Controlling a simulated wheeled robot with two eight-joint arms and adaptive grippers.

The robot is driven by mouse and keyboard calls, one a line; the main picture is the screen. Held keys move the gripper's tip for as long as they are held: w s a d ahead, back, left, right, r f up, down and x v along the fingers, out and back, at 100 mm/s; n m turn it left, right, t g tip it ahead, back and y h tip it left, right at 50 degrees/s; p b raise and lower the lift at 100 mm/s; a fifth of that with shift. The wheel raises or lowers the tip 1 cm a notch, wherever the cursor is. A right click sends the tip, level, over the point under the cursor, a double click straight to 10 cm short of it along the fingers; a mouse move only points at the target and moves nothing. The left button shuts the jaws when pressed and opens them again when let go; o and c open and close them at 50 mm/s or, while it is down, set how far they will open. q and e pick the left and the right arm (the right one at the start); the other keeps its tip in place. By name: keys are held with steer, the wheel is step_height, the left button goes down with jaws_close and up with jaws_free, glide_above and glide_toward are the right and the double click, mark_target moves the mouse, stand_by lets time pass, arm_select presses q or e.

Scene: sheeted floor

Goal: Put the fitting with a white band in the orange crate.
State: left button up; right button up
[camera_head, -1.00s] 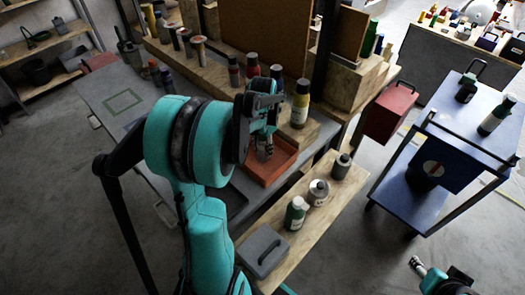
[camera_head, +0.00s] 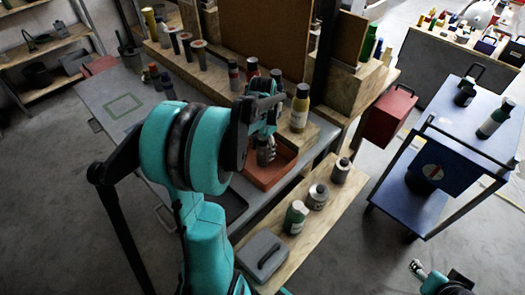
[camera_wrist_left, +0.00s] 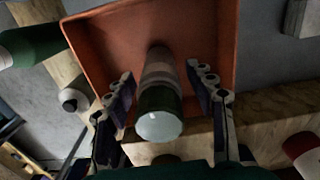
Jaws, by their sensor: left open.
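The orange crate (camera_head: 284,168) stands on the grey bench, and its floor and walls fill the upper middle of the left wrist view (camera_wrist_left: 110,50). A cylinder with a pale end, a dark green part, a light band and a grey far part, seemingly the fitting with a white band (camera_wrist_left: 159,98), is within the crate's outline. My left gripper (camera_head: 266,142) is over the crate, its open fingers on both sides of the fitting with gaps showing. Whether the fitting rests on the crate floor is unclear. My right gripper (camera_head: 418,268) shows only partly at the lower right.
A blue cart (camera_head: 420,200) is to the right.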

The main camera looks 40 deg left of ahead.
arm_select(q)
step_height(320, 180, up, 9)
steer(key=p, duration=0.2)
steer(key=shift+p, duration=0.4)
steer(key=shift+r, duration=0.35)
steer(key=shift+s+d+r, duration=0.1)
steer(key=shift+d+r, duration=0.1)
steer(key=shift+r, duration=0.05)
steer(key=s+d+t, duration=0.3)
steer(key=s+d, duration=0.1)
steer(key=d, duration=0.6)
steer(key=s+d+n+t, duration=0.1)
steer(key=s+d+t, duration=0.3)
steer(key=d, duration=0.6)
steer(key=shift+s+d+r, duration=0.3)
steer(key=shift+s+d, duration=0.1)
steer(key=shift+s, duration=0.4)
arm_select(e)
step_height(320, 180, up, 4)
steer(key=shift+f, duration=0.2)
